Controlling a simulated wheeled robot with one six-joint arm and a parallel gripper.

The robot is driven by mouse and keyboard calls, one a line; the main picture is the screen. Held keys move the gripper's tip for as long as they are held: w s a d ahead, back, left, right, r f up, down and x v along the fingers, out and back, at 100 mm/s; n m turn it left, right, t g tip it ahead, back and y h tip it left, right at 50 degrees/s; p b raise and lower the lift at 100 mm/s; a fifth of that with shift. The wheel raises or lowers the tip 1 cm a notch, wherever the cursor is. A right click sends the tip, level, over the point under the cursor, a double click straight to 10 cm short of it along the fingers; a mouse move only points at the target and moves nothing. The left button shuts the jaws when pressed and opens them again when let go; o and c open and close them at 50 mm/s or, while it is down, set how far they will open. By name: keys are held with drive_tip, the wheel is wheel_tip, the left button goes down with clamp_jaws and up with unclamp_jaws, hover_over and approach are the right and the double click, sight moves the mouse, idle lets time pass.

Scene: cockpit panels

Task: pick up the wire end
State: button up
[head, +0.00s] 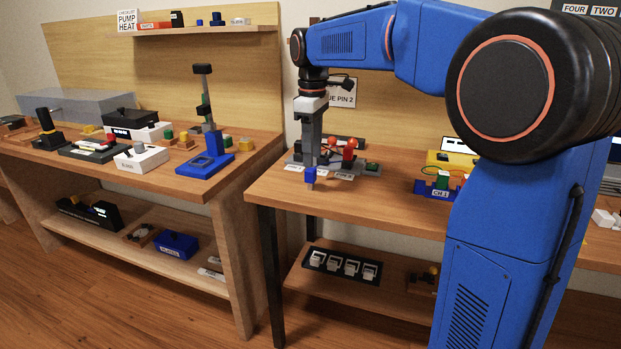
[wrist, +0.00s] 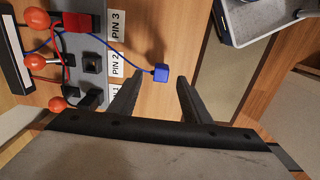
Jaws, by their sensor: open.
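The wire end is a small blue block (wrist: 160,73) on a thin blue wire (wrist: 130,60), which runs to the panel. In the wrist view it lies just beyond my open fingertips (wrist: 159,84), between their lines, with nothing gripped. In the head view, my gripper (head: 311,163) points down over the table's left front edge, and the blue wire end (head: 310,174) shows at its fingertips. I cannot tell the exact height gap.
A grey panel (head: 293,159) with red-orange knobs and sockets stands behind the gripper. Labels PIN 3 (wrist: 117,25) and PIN 2 (wrist: 114,64) line its side. A blue CH-1 block (head: 436,188) sits to the right. A grey tray (wrist: 235,30) shows at upper right.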

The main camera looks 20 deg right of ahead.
sight(311, 170)
drive_tip(key=shift+a+f, duration=0.15)
drive_tip(key=shift+f, duration=1.35)
drive_tip(key=shift+a+f, duration=0.1)
drive_tip(key=shift+f, duration=1.4)
clamp_jaws()
